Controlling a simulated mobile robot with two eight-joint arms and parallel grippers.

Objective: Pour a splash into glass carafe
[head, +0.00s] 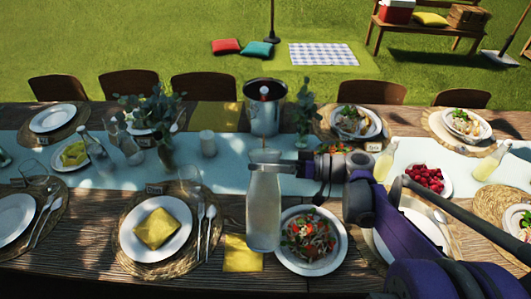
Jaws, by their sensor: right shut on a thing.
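My right gripper (279,167) reaches in from the right and is shut on the neck of a tall clear glass bottle (263,212) with pale, cloudy contents. The bottle is upright near the table's front side; I cannot tell whether its base touches the table. Clear glass carafe-like bottles stand at the left (98,153) and beside it (127,146). I cannot tell which one is the task's glass carafe. My left gripper is out of view.
A salad plate (310,240) sits just right of the held bottle, and a yellow napkin (242,255) lies by its base. A metal bucket (265,115) stands behind it. A candle (208,143) and leafy vase (164,150) stand left. Bare runner (225,178) shows left of the bottle.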

